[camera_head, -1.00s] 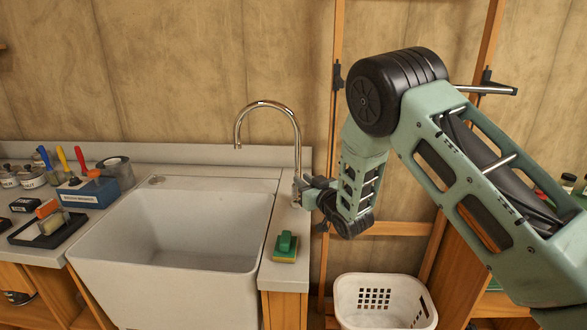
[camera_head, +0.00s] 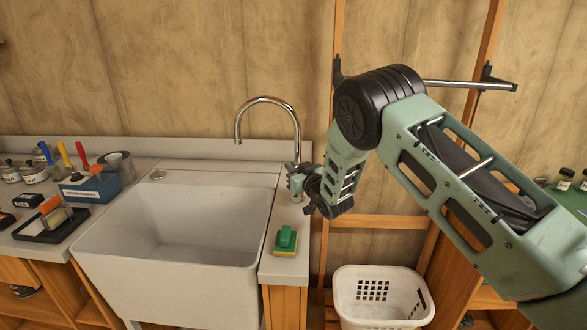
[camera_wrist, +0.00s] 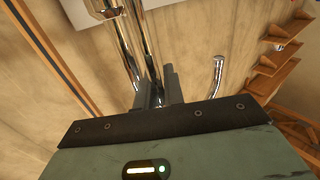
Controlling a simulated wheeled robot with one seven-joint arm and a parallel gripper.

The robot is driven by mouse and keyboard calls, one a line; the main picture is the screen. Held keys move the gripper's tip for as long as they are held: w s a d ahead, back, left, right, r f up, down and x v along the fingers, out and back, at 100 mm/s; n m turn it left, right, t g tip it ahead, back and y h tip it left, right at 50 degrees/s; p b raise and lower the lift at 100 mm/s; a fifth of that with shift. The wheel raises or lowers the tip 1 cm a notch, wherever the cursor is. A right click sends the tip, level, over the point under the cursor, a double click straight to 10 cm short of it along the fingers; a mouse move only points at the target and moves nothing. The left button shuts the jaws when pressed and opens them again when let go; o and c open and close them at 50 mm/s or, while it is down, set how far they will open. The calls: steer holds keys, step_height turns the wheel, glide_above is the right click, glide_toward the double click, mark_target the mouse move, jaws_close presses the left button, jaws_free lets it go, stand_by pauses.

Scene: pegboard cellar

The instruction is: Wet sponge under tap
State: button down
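The sponge (camera_head: 285,241), green on top with a yellowish layer below, lies on the narrow counter strip right of the sink (camera_head: 172,285). The chrome tap (camera_head: 268,100) arches over the sink from its right rear; no water shows. My gripper (camera_head: 294,178) is at the tap's lower post. In the wrist view my gripper's two dark fingers (camera_wrist: 157,90) stand close together with a chrome part of the tap between them. I cannot tell whether they clamp it. The spout end (camera_wrist: 218,68) shows to the right of the fingers.
A white laundry basket (camera_head: 380,312) stands low on the right. Left of the sink are a blue box (camera_head: 90,188) with screwdrivers, a roll of tape (camera_head: 120,166), a black tray (camera_head: 50,230) and small pots. The sink basin looks empty.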

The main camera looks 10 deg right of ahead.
steer(key=shift+w+a+f+n+g+h+b, duration=0.1)
steer(key=shift+w+a+n+g+h+b, duration=0.15)
steer(key=shift+a+n+g+b, duration=0.3)
steer(key=c, duration=1.8)
jaws_free()
steer(key=shift+s, duration=0.1)
steer(key=b+v, duration=0.2)
steer(key=v, duration=0.6)
steer(key=b+v, duration=0.2)
steer(key=v, duration=0.7)
steer(key=shift+s+f, duration=0.2)
